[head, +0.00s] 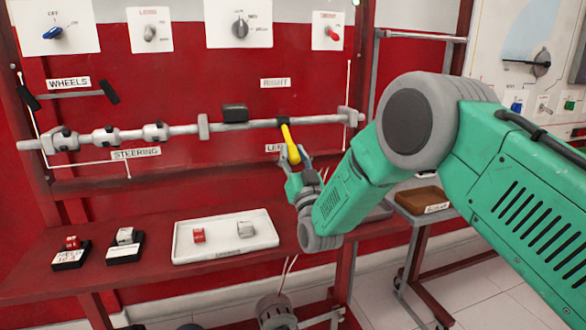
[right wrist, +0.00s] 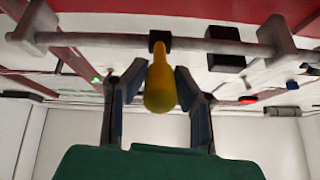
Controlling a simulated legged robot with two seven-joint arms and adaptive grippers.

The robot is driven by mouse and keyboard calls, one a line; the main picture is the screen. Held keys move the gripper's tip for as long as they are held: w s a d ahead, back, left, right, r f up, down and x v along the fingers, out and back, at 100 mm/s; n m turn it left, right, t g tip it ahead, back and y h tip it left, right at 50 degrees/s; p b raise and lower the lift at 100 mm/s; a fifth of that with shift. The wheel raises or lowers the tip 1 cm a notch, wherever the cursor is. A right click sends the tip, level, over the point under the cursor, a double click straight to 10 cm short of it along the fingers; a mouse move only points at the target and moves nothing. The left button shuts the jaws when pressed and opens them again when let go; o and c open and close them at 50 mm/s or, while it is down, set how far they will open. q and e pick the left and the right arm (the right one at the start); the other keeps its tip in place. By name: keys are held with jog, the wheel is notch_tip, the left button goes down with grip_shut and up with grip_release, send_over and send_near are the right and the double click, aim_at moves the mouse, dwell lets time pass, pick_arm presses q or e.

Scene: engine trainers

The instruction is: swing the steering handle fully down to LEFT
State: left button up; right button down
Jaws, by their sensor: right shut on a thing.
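The steering handle (head: 290,144) is yellow and hangs from the grey horizontal shaft (head: 180,131) on the red panel. It points downward, tilted slightly right, beside the partly hidden lower label (head: 274,148). The RIGHT label (head: 275,83) is above the shaft. My right gripper (head: 296,168) is at the handle's lower end. In the right wrist view, the handle (right wrist: 161,85) lies between the two fingers of my right gripper (right wrist: 160,85), its rounded end toward the camera. My left gripper is not in view.
A red bench (head: 130,210) below the shaft holds a white tray (head: 225,253) with two small blocks, and two small blocks on black bases. Switch plates (head: 150,30) line the panel top. A cart (head: 440,212) stands at the right behind my right arm.

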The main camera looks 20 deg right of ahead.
jog(key=shift+w+f+t+b, duration=0.1)
jog(key=shift+f+t+b, duration=0.2)
jog(key=shift+f+b, duration=0.35)
jog(key=c, duration=1.5)
grip_release()
jog(key=shift+o, duration=1)
jog(key=shift+r, duration=0.2)
